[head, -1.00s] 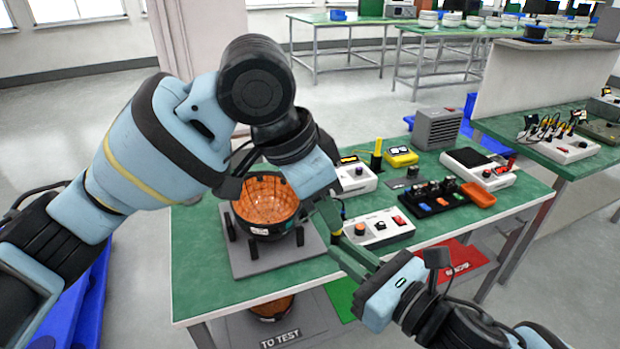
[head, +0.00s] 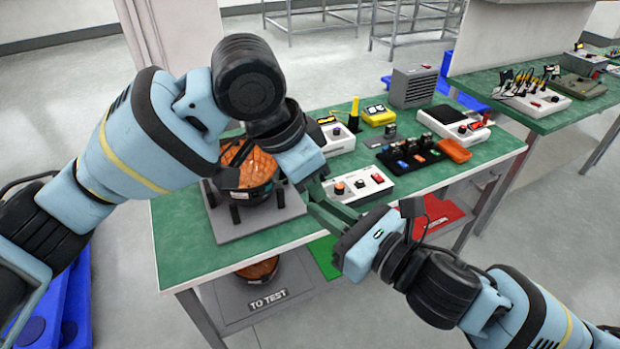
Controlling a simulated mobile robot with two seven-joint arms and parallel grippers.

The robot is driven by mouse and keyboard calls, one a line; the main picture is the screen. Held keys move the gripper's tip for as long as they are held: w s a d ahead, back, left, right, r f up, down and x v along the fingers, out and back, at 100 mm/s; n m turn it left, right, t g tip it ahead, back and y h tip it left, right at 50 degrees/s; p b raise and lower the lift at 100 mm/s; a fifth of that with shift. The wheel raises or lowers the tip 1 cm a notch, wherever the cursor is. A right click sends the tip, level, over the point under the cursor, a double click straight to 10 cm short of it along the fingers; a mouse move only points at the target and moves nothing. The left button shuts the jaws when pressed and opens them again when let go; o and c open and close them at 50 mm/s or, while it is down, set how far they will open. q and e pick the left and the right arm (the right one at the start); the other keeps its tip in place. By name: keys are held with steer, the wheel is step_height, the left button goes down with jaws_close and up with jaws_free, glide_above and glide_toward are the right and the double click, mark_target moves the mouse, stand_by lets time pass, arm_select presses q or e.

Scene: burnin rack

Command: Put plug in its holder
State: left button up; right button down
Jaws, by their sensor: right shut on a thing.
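My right gripper (head: 322,205) reaches in from the lower right with green fingers over the table's front part. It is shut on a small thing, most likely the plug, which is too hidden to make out. My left gripper (head: 312,180) points down beside the dark bowl-shaped unit, close to the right fingertips. Its fingers are largely hidden by its own wrist, so I cannot tell their opening. The unit (head: 262,190) has an orange inside and stands on a grey plate (head: 240,228). I cannot make out which fixture is the plug's holder.
A white control box (head: 375,186) lies just right of the grippers. Behind it are a black rack (head: 405,160) with several small modules, an orange tray (head: 454,150), a yellow meter (head: 378,116) and a grey heater box (head: 413,87). The table's front left (head: 180,255) is clear.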

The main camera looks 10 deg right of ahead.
arm_select(q)
jaws_close()
arm_select(e)
steer(key=c, duration=1.4)
jaws_free()
steer(key=shift+o, duration=0.2)
steer(key=s+d+f+m+t+h, duration=0.2)
steer(key=d+f+m+h, duration=0.2)
steer(key=d, duration=0.3)
steer(key=s+d+f+m+t+h, duration=0.2)
steer(key=d+f+m+h, duration=0.2)
steer(key=d+f+h, duration=0.2)
steer(key=shift+d+h, duration=0.8)
steer(key=shift+d, duration=0.05)
